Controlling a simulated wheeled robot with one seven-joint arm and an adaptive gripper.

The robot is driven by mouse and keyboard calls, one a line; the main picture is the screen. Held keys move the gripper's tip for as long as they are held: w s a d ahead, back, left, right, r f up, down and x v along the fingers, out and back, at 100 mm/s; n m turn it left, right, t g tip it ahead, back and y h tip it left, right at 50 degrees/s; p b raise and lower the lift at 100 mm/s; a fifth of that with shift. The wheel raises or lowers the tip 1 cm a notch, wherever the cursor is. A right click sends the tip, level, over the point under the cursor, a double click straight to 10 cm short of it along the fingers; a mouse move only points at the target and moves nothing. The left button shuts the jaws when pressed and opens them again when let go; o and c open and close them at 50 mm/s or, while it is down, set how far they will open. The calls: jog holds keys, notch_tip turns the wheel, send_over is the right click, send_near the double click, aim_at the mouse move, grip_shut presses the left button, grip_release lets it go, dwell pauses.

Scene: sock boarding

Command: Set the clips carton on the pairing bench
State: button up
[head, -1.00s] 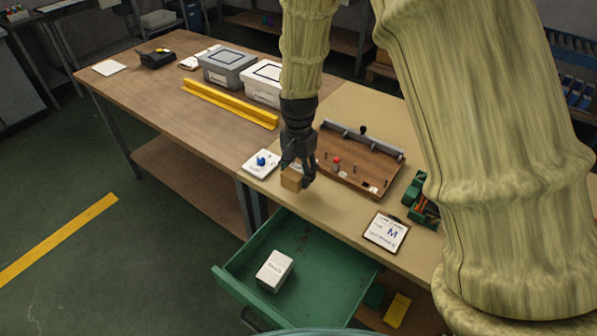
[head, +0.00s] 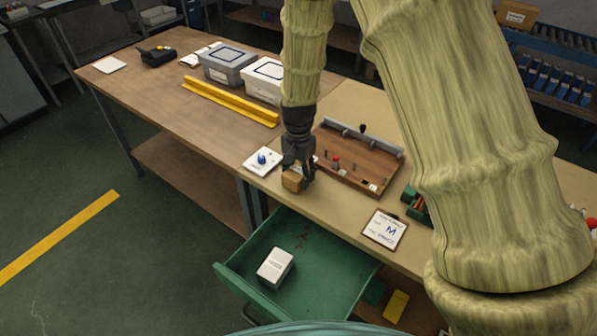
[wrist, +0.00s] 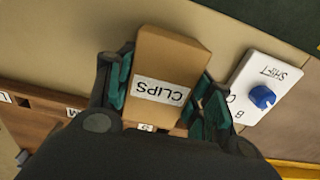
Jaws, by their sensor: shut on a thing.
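The clips carton is a small brown box with a white CLIPS label; it shows in the wrist view (wrist: 165,75) and in the head view (head: 292,179). My gripper (head: 298,165) is shut on it, with teal-padded fingers on both sides in the wrist view (wrist: 163,95). The carton is over the front-left part of the tan-topped bench (head: 335,210), near its front edge. I cannot tell whether its underside touches the top. No label shows which bench is the pairing bench.
A white SHIFT card with a blue knob (head: 262,159) lies left of the carton. A wooden board with pegs (head: 350,165) is behind and right. An open green drawer (head: 325,270) holding a white box (head: 275,267) juts out below.

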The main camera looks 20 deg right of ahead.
aim_at(299, 169)
jog(key=shift+f, duration=0.15)
jog(key=o, duration=1.1)
notch_tip(299, 169, up, 12)
jog(key=shift+r+b, duration=0.15)
jog(key=shift+b, duration=0.65)
